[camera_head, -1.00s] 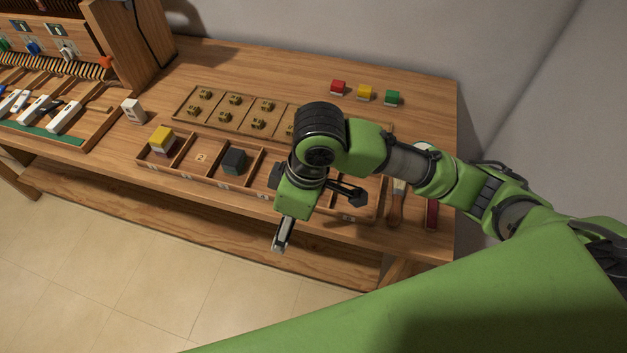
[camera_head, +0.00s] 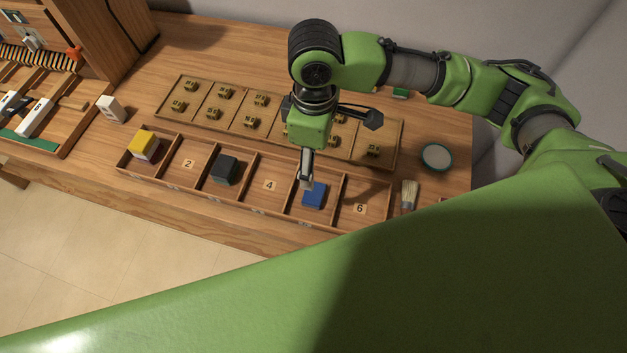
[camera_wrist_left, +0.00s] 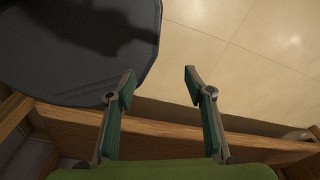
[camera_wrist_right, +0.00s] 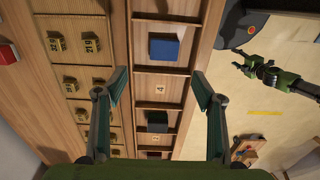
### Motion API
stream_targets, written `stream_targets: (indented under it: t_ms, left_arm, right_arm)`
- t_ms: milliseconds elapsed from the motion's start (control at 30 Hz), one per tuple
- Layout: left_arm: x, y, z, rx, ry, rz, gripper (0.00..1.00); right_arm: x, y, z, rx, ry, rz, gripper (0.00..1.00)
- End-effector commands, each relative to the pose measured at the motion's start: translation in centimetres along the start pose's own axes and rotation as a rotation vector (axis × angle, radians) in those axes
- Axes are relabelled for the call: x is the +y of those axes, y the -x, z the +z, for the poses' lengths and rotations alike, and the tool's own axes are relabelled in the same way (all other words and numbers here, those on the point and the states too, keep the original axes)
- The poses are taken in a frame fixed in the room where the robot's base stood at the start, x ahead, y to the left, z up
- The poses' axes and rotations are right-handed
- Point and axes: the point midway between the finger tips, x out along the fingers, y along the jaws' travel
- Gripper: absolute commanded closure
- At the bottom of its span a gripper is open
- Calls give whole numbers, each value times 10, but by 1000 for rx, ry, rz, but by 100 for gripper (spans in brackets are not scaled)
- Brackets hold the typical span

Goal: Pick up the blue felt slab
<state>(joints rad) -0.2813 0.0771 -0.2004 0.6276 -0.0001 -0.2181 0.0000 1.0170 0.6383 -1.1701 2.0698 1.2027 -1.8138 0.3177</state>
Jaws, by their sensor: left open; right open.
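The blue felt slab (camera_head: 314,195) lies in a compartment of the long wooden tray (camera_head: 249,201), between the compartments marked 4 and 6. It also shows in the right wrist view (camera_wrist_right: 164,48), ahead of the fingers. My right gripper (camera_head: 306,184) is over the slab's compartment, pointing down, and hides part of the slab's upper left. In the right wrist view the gripper (camera_wrist_right: 158,82) has its fingers wide apart with nothing between them.
A dark block (camera_head: 226,169) and a yellow-and-white block (camera_head: 144,146) sit in other compartments. Behind is a shallow tray of brass pieces (camera_head: 225,92). A brush (camera_head: 409,195) and round dish (camera_head: 436,157) stand at right. A white block (camera_head: 111,108) stands at left.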

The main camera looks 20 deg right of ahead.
Motion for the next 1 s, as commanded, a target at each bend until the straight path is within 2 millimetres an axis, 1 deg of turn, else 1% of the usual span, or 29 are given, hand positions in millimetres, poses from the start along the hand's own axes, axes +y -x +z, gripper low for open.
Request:
stream_targets:
  t_ms: [33, 200, 333, 467, 567, 700, 833, 1000]
  left_arm:
    - [1, 1, 7, -9, 0, 1, 52]
    - [4, 4, 31, -43, 0, 4, 52]
    - [3, 5, 39, -54, 0, 4, 52]
    - [2, 5, 35, -49, 0, 3, 52]
    - [1, 8, 24, -35, 0, 1, 52]
    - [-1, 14, 9, -13, 0, -1, 52]
    - [-1, 15, 8, -12, 0, -1, 52]
    - [0, 15, 14, -21, 0, 0, 52]
  right_arm:
    - [-1, -11, 2, -4, 0, -2, 38]
    - [-1, -45, 2, -4, 0, -2, 38]
    - [-1, -63, 0, -1, 0, -1, 38]
    - [-1, -71, 0, 0, 1, 0, 38]
    - [-2, -78, 1, -2, 0, 0, 38]
    - [-5, -100, 2, -3, 1, -1, 38]
    - [-5, -117, 1, -1, 1, 0, 38]
    - [-5, -123, 1, 0, 2, 1, 38]
